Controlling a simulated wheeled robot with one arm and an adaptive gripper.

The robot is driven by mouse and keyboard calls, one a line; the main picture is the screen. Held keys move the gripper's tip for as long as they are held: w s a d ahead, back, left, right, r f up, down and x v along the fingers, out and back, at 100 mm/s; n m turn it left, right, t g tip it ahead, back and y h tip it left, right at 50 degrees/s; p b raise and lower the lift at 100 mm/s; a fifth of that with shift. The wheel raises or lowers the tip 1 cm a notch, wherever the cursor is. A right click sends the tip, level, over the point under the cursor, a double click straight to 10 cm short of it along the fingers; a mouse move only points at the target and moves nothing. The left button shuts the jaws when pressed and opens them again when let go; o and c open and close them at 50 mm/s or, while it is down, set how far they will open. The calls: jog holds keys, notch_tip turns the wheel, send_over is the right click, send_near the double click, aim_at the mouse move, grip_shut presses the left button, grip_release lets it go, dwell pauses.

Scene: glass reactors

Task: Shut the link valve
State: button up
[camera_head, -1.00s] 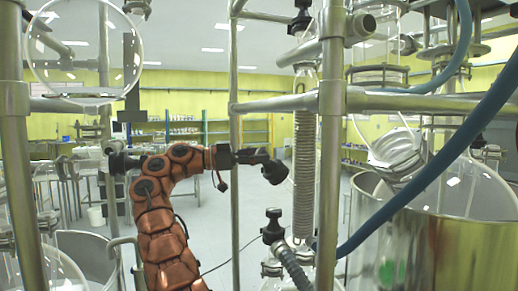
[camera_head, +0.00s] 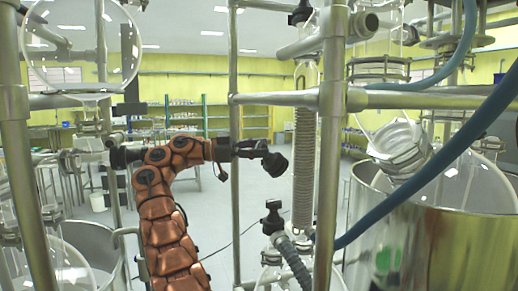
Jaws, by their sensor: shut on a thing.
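My gripper (camera_head: 250,149) is black, at the end of my orange-brown arm, near the middle of the head view. Its jaws are shut on a dark rounded knob (camera_head: 275,163), which I take to be the link valve's handle. The knob shows just left of the glass coil column (camera_head: 304,165). The fingers are small and dark, so the exact grip and the knob's turn cannot be told. The valve body behind the knob is not clearly visible.
Another black valve knob (camera_head: 273,206) is just below, beside a grey ribbed hose (camera_head: 291,258). Metal posts (camera_head: 331,150) and a crossbar (camera_head: 275,99) frame the column. A steel vessel (camera_head: 440,240) and blue hose (camera_head: 440,165) are at right. A round glass flask (camera_head: 82,40) is at upper left.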

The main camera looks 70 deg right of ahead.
jog(key=shift+r, duration=0.1)
jog(key=o, duration=1.2)
jog(key=shift+c, duration=0.2)
jog(key=shift+f+n+h+b, duration=0.3)
jog(key=shift+f+b, duration=0.05)
jog(key=shift+b, duration=0.55)
jog(key=shift+s+n+h+b, duration=0.1)
jog(key=shift+n+h+b, duration=0.35)
jog(key=shift+b, duration=0.55)
jog(key=shift+r+n+t+h+b, duration=0.1)
jog(key=shift+n+t+h+b, duration=0.35)
jog(key=shift+n+b, duration=0.35)
jog(key=shift+r+b, duration=0.15)
jog(key=shift+b, duration=0.35)
jog(key=shift+n+t+h+b, duration=0.85)
jog(key=shift+n+h+b, duration=0.35)
jog(key=shift+n+b, duration=0.5)
jog(key=shift+n+t+h, duration=0.6)
jog(key=shift+n, duration=0.25)
